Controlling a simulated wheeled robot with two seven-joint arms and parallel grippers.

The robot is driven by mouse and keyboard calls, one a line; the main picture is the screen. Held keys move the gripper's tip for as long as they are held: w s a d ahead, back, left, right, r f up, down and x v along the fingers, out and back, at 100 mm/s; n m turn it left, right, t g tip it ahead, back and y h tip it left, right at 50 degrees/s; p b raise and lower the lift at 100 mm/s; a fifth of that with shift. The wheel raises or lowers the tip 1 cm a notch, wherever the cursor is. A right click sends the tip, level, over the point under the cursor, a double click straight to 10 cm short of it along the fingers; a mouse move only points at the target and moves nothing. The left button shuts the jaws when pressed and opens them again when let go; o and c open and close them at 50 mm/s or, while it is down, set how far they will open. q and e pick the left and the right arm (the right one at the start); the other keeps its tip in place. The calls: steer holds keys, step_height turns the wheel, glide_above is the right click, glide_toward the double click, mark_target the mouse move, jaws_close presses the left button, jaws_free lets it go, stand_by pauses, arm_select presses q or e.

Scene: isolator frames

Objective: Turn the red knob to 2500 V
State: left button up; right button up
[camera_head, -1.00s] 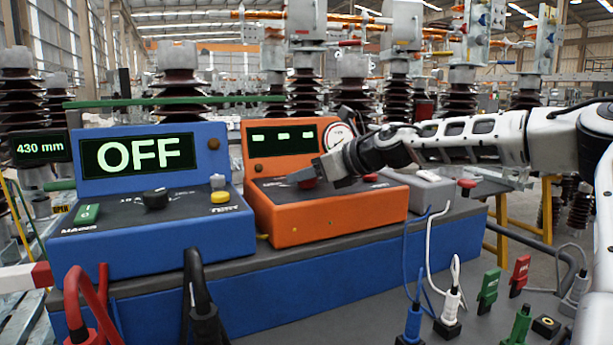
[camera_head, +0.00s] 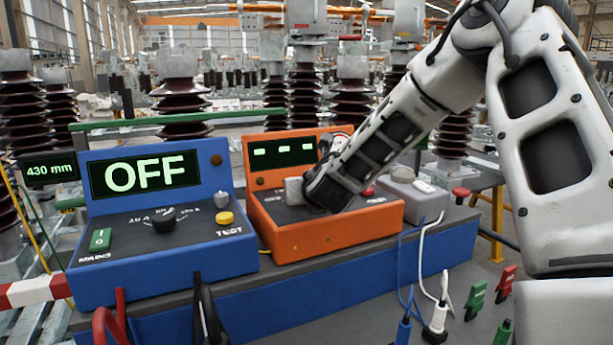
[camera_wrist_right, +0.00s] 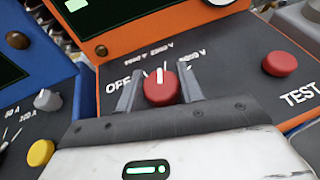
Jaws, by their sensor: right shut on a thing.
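The red knob (camera_wrist_right: 161,88) sits on the orange tester's dark panel. My right gripper (camera_wrist_right: 158,92) is shut on it, with one finger on each side in the right wrist view. The knob's white mark points nearly straight up there, towards the blurred voltage labels (camera_wrist_right: 150,52); I cannot tell exactly which one it meets. OFF is printed to the knob's left. In the head view my right arm comes down steeply to the orange tester (camera_head: 345,228) and hides the knob. The tester's display (camera_head: 283,152) shows three dashes. My left gripper is not in view.
A blue unit (camera_head: 160,260) reading OFF stands left of the tester. A red button (camera_wrist_right: 280,64) lies right of the knob, near the TEST label. A grey box (camera_head: 415,195), cables and coloured plugs stand to the right and in front.

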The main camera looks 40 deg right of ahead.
steer(key=shift+m+h+p, duration=0.3)
stand_by(0.4)
steer(key=o, duration=1)
steer(key=shift+s, duration=0.1)
steer(key=v, duration=1.5)
steer(key=shift+s+a+r, duration=0.2)
steer(key=shift+a, duration=0.15)
